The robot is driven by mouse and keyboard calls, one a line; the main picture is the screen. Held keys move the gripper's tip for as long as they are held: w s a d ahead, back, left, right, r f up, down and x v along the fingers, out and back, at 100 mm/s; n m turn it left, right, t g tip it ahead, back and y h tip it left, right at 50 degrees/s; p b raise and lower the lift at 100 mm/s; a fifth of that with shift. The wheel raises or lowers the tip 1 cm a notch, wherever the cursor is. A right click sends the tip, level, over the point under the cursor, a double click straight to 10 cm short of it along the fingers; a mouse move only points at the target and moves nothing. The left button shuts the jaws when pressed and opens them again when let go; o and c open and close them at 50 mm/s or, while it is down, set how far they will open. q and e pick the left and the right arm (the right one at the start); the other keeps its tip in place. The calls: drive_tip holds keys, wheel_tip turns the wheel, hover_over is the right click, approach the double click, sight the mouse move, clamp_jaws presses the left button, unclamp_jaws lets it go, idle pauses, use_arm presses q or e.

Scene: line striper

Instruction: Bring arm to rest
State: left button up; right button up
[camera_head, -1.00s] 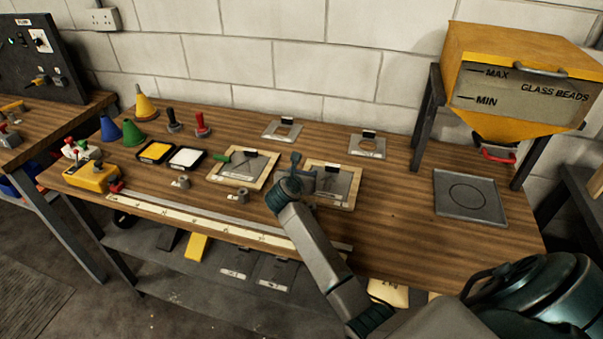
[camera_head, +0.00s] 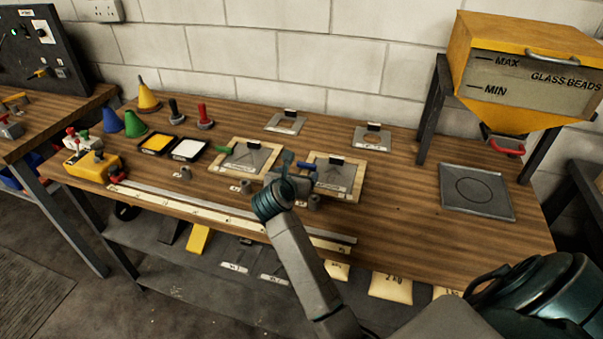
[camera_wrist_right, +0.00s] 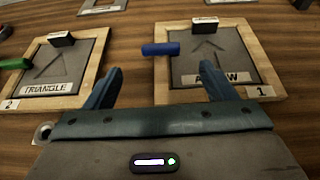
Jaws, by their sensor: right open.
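My right gripper (camera_head: 296,166) is over the middle of the workbench, near the arrow stencil board. Its jaws are open, and in the right wrist view the fingers (camera_wrist_right: 165,74) stand apart with nothing between their tips. The arrow stencil board (camera_head: 348,176), a grey plate in a wooden frame, lies beyond the gripper; its label shows in the right wrist view (camera_wrist_right: 208,80). A blue handle (camera_wrist_right: 160,49) sits at its left edge, ahead of the fingers. The triangle stencil board (camera_head: 262,160) with a green handle lies to the left. My left gripper is not in view.
Behind are two small plates (camera_head: 285,124). A yellow bead hopper (camera_head: 535,75) stands at right above a grey tray (camera_head: 476,192). Paint trays (camera_head: 190,149), cones (camera_head: 148,96) and a yellow box (camera_head: 94,167) are at left. A long pale rule (camera_head: 190,212) lies along the front edge.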

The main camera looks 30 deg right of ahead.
drive_tip(key=shift+v, duration=0.9)
drive_tip(key=shift+d, duration=0.1)
